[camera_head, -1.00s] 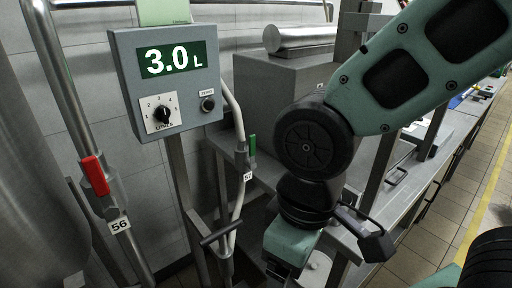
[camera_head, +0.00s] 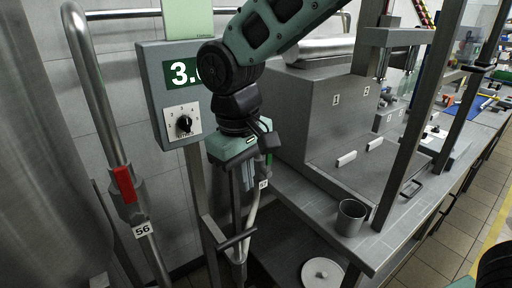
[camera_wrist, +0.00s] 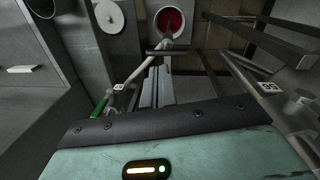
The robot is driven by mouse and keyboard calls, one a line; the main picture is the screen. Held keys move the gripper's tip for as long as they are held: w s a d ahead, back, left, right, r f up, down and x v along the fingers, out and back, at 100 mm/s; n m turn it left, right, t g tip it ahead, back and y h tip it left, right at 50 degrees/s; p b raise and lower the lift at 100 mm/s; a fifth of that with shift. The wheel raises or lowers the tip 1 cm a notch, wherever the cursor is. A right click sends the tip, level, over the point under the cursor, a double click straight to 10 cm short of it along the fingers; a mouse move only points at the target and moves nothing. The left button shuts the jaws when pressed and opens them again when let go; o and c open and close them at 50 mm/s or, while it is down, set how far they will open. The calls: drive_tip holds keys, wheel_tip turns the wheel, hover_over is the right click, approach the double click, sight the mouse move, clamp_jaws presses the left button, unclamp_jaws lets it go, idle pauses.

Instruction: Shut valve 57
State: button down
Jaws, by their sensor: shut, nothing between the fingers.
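Valve 57 has a green lever (camera_head: 268,159), mostly hidden behind my gripper in the head view. Its number tag (camera_head: 263,184) shows just below, on a thin pipe. In the wrist view the green lever (camera_wrist: 101,107) lies at left along the pipe, with the tag (camera_wrist: 118,87) beside its end. My gripper (camera_head: 242,205) points down in front of the pipe, left of the tag. In the wrist view its closed fingers (camera_wrist: 157,75) are empty and to the right of the lever, apart from it in the picture.
Valve 56 with a red lever (camera_head: 125,184) is on the pipe at left. A grey display box (camera_head: 150,95) is partly covered by my arm. A T-shaped bar (camera_head: 238,239) is low on the pipe. A metal cup (camera_head: 351,217) stands on the bench (camera_head: 385,238) at right.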

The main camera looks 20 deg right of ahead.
drive_tip(key=w+r+m+t+h+p, duration=0.1)
drive_tip(key=w+r+m+h, duration=0.1)
drive_tip(key=w, duration=1.2)
drive_tip(key=shift+w+d+r+h, duration=0.35)
drive_tip(key=shift+r+h, duration=0.25)
drive_tip(key=shift+r, duration=0.2)
drive_tip(key=p, duration=0.3)
hover_over(266, 163)
drive_tip(key=s+a, duration=0.1)
drive_tip(key=a, duration=0.2)
wheel_tip(266, 163, down, 9)
drive_tip(key=shift+w+d+f, duration=0.15)
drive_tip(key=shift+d, duration=0.25)
drive_tip(key=shift+d, duration=0.1)
drive_tip(key=shift+w+d+y+p, duration=0.1)
drive_tip(key=shift+d+y+p, duration=0.1)
drive_tip(key=shift+y+p, duration=0.25)
